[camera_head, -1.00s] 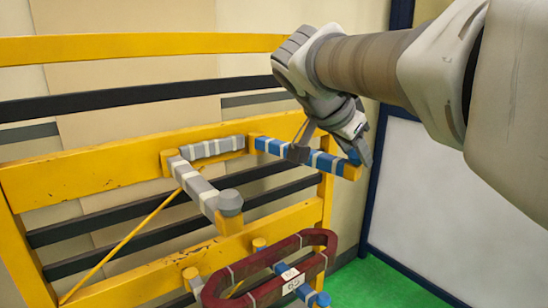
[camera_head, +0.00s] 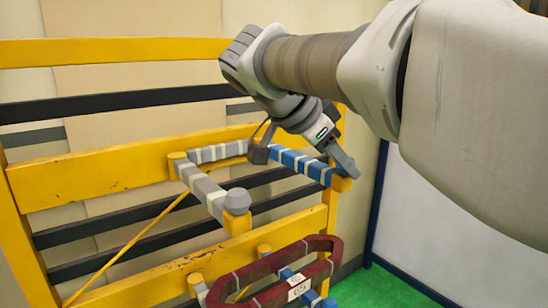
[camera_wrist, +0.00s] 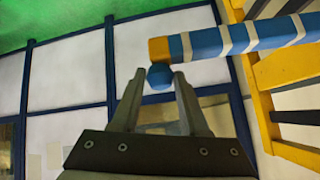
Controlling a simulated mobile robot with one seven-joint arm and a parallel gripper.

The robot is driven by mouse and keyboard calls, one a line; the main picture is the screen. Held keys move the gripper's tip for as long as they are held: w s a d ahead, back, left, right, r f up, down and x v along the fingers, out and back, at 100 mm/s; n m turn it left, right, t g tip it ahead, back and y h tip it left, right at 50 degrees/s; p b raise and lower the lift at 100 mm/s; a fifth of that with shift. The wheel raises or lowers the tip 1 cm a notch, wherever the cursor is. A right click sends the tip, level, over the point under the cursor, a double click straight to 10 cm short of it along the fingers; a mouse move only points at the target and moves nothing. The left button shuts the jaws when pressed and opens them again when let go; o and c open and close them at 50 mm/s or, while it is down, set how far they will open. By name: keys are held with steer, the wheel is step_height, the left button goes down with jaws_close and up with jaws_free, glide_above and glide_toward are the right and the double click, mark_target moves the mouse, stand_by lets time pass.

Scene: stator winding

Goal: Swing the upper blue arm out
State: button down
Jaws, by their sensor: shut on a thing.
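The upper blue arm (camera_head: 298,163) has white bands and a yellow end block. It slants from the yellow frame toward the lower right in the head view. In the wrist view the blue arm (camera_wrist: 240,37) crosses the upper right, and a round blue knob (camera_wrist: 160,77) hangs under its yellow end. My gripper (camera_wrist: 157,76) is shut on this knob, with a finger on each side of it. In the head view my gripper (camera_head: 345,165) is at the arm's outer end and hides the knob.
A grey arm with white bands (camera_head: 203,187) sticks out left of the blue arm. A dark red coil (camera_head: 325,268) with a white label sits below on lower blue arms. The yellow frame (camera_head: 90,180) stands behind. A white panel (camera_head: 450,210) and green floor lie to the right.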

steer(key=shift+c, duration=2.2)
jaws_free()
steer(key=shift+s+a, duration=0.1)
steer(key=shift+a, duration=0.05)
steer(key=p+v, duration=0.3)
steer(key=v, duration=1.4)
steer(key=shift+s+a+p, duration=0.15)
steer(key=shift+p, duration=0.15)
steer(key=shift+r, duration=0.1)
steer(key=w+d+f+n, duration=0.2)
steer(key=w+d+n, duration=0.1)
steer(key=w, duration=0.2)
steer(key=s+d+f+n+y+p, duration=0.1)
steer(key=s+d+f+n+y, duration=0.2)
steer(key=s+f, duration=0.4)
steer(key=s+d+f+n+y+p, duration=0.1)
steer(key=s+d+f+n+y, duration=0.3)
steer(key=f, duration=1)
steer(key=s+d+n, duration=0.2)
steer(key=s+n, duration=0.2)
steer(key=shift+s+f+t+y, duration=0.2)
steer(key=shift+s+t+y, duration=0.05)
steer(key=shift+t+y, duration=0.05)
steer(key=shift+s+a+f+n, duration=0.1)
steer(key=shift+s+f+n, duration=0.15)
steer(key=shift+f+n, duration=0.25)
steer(key=shift+c, duration=0.2)
